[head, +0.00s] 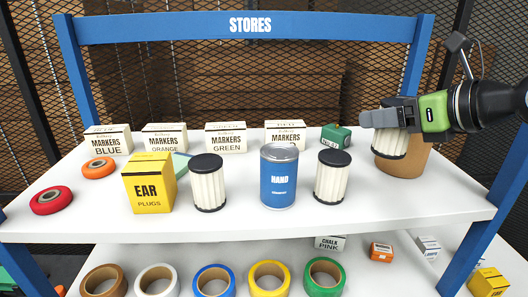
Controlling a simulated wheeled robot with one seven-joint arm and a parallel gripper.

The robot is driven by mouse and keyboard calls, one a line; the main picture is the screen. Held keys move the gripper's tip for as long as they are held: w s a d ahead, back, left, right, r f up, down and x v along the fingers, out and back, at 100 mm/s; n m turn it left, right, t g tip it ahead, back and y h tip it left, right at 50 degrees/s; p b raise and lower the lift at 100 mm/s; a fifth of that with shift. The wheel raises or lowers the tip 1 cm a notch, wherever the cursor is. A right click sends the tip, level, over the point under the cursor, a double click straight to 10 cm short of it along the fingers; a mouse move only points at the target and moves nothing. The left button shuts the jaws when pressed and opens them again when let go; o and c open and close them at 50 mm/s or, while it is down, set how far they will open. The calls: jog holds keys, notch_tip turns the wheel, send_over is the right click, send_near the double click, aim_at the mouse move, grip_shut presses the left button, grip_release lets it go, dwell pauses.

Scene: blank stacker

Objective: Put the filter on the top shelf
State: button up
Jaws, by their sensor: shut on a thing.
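My gripper (380,120) is at the right of the head view, above the right end of the top shelf (420,205). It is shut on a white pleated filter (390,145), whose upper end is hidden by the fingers. This filter hangs slightly tilted in front of a brown round object; I cannot tell whether its lower end touches the shelf. Two similar filters with black caps stand upright on the top shelf, one left of the blue HAND can (208,185) and one right of it (332,180).
The blue HAND can (279,180), yellow EAR PLUGS box (148,187), tape rolls (50,201) and several marker boxes (226,138) stand on the top shelf. The brown round object (413,160) is behind the held filter. The front right shelf is clear.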

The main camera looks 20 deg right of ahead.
aim_at(385, 153)
jog(key=s, duration=0.2)
jog(key=shift+s+d, duration=0.4)
jog(key=f, duration=0.2)
jog(key=w+f, duration=0.1)
jog(key=f, duration=0.4)
jog(key=shift+w+a+b, duration=0.3)
jog(key=shift+w+b, duration=0.05)
jog(key=shift+b, duration=0.05)
jog(key=f, duration=0.1)
jog(key=s+f+b, duration=0.1)
jog(key=f, duration=0.1)
jog(key=shift+d, duration=0.2)
jog(key=shift+w+a+r, duration=0.1)
jog(key=shift+w, duration=0.15)
jog(key=o, duration=1.1)
jog(key=shift+c, duration=0.2)
